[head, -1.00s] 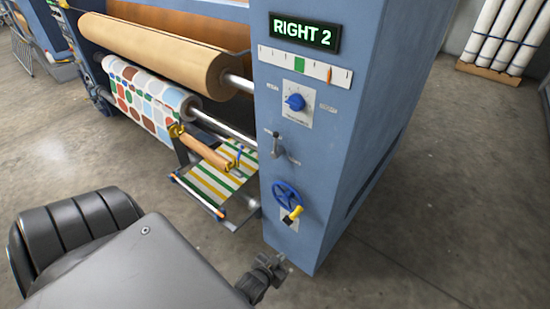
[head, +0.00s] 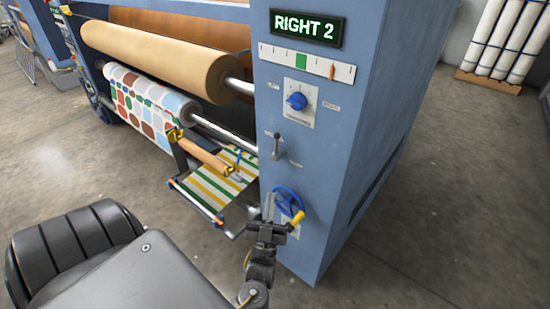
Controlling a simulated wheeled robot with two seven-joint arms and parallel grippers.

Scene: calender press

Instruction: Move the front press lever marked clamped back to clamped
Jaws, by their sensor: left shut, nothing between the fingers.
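A small lever (head: 277,146) with a dark knob at its top stands upright on the blue end panel, below the blue dial. Small labels sit beside it, too small to read. My left gripper (head: 268,203) is shut and empty, pointing up in front of the panel below the lever. It is apart from the lever and overlaps the left side of the blue handwheel in the picture. My right gripper is not in view.
The blue handwheel (head: 287,199) has a yellow handle (head: 297,218) sticking out. The blue dial (head: 297,101) and the RIGHT 2 display (head: 304,27) are above. A striped sheet (head: 215,185) lies left of the panel.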

